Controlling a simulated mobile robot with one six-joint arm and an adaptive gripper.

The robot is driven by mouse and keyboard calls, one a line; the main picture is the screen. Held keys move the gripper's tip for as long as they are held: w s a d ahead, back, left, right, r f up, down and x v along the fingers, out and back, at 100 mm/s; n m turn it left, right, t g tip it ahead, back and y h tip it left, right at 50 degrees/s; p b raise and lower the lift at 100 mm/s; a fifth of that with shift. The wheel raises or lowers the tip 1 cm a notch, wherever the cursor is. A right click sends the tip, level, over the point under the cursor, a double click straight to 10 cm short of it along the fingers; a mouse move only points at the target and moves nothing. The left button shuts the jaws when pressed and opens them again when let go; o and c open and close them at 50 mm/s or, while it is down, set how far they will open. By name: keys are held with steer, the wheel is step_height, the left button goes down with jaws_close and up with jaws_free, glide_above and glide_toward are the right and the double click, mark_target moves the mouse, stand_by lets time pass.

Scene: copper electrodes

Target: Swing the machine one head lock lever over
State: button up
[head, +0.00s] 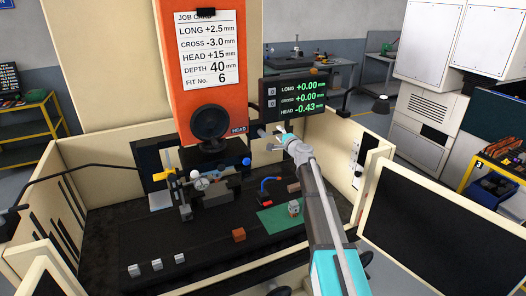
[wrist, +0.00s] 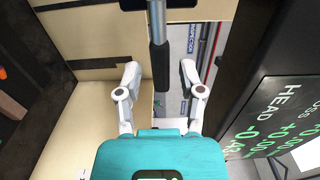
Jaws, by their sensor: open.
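My gripper (wrist: 159,72) is open, with one white finger on each side of the lever and a visible gap to both. In the head view my gripper (head: 279,133) is at the right side of the orange machine head (head: 188,75), beside the HEAD label. The lever is small there and partly hidden by my gripper.
A readout (head: 294,96) showing HEAD -0.43 stands close to the right of my gripper. Cream enclosure walls (head: 357,150) surround the dark machine table (head: 200,250), which carries clamps, small blocks and a green mat (head: 275,222). A job card (head: 208,48) is on the head.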

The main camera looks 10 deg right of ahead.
steer(key=shift+w+a, duration=0.1)
steer(key=shift+w, duration=0.25)
stand_by(0.3)
steer(key=shift+c, duration=0.3)
jaws_close()
